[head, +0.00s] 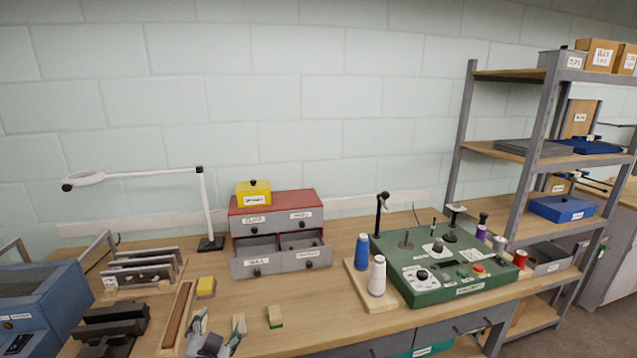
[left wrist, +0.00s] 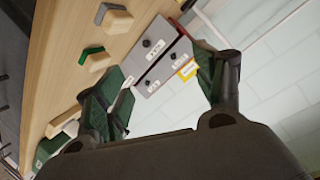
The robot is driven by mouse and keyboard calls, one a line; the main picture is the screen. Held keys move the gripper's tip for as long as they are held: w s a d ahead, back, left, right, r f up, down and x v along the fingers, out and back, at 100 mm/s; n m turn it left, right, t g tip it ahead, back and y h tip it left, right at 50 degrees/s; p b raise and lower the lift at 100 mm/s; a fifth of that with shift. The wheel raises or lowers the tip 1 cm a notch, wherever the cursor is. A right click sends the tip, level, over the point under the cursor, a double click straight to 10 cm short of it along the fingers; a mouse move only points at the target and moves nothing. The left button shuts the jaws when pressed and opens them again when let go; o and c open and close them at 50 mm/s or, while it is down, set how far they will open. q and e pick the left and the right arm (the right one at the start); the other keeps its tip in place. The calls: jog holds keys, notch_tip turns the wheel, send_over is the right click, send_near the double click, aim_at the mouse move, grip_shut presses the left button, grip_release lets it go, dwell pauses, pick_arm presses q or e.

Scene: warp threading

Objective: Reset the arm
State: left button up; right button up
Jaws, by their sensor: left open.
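My left gripper (head: 205,335) shows at the bottom edge of the head view, low over the table front and partly cut off. In the left wrist view its two green-padded fingers (left wrist: 160,65) are spread wide apart with nothing held between them. It is in front of the grey drawer unit with a red top (head: 275,205), apart from it. The lower drawers (head: 282,262) stand pulled out. The drawer unit also shows in the left wrist view (left wrist: 157,75). My right gripper is not in view.
A lamp (head: 205,210) stands behind. A blue bin (head: 40,305) is left; shelves (head: 545,150) are right.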

pick_arm(q)
jog(key=s+d+f+n+g+h, duration=0.1)
jog(key=s+f+g, duration=0.4)
jog(key=s+f, duration=0.4)
jog(key=s+d+f+n+g+h, duration=0.1)
jog(key=s+f+g, duration=0.5)
jog(key=s, duration=0.6)
notch_tip(320, 180, down, 33)
jog(key=s+g, duration=0.1)
jog(key=s, duration=0.1)
jog(key=s+a+f, duration=0.2)
jog(key=s+f, duration=0.8)
jog(key=s, duration=0.1)
jog(key=s+a+f+g, duration=0.1)
jog(key=s+a+f, duration=0.1)
jog(key=s+f, duration=0.7)
jog(key=shift+s+a+f, duration=0.35)
jog(key=shift+s+f, duration=0.05)
jog(key=shift+s, duration=0.75)
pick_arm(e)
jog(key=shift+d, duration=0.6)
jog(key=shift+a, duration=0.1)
